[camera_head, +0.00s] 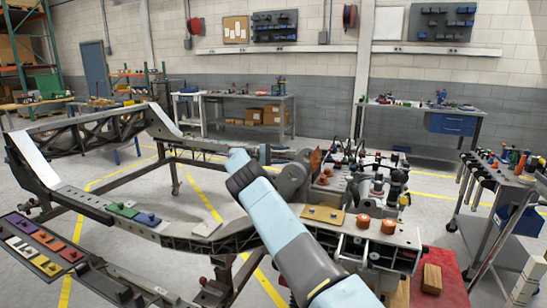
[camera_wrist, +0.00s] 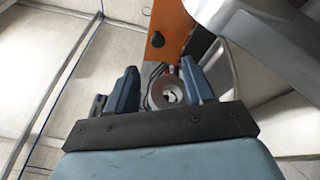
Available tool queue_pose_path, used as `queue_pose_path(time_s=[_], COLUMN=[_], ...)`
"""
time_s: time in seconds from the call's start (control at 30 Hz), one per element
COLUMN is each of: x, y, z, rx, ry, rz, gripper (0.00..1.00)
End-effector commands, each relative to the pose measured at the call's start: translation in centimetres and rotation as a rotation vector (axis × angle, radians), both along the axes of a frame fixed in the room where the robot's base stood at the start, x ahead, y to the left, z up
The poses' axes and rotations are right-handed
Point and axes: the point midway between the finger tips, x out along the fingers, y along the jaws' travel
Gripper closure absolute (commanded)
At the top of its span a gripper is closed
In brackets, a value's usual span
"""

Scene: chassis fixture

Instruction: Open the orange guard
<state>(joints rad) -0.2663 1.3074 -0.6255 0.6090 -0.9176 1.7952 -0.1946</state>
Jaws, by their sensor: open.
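The orange guard (camera_wrist: 172,30) is a flat orange panel in the wrist view, beyond my fingertips, with a round black knob (camera_wrist: 157,40) on its face. In the head view an orange-brown upright piece (camera_head: 315,160), which looks like the same guard, stands among the parts on the chassis. My gripper (camera_wrist: 158,76) is open, with its two blue fingers apart. A round brown ring with a pale centre (camera_wrist: 166,92) shows between the fingers; I cannot tell its depth. Nothing is visibly held. In the head view I cannot make out my fingers.
A large grey part (camera_wrist: 245,25) fills the upper right of the wrist view, close to the guard. The chassis frame (camera_head: 190,236) carries coloured pads and orange knobs (camera_head: 388,226). A tool cart (camera_head: 500,190) stands at the right. Open floor lies inside the frame.

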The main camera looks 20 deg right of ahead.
Motion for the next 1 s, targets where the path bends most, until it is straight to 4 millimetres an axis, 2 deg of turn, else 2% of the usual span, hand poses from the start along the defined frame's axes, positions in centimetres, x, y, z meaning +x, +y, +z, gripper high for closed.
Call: queue_pose_path(time_s=[0.13,0.5,1.0], x=[0.6,1.4,1.4], y=[1.9,4.0,4.5], z=[-0.2,-0.2,-0.2], rx=[0.000,-0.002,0.001], ry=[-0.001,-0.001,0.001], rz=[0.001,0.000,-0.001], gripper=[0.48,0.48,0.50])
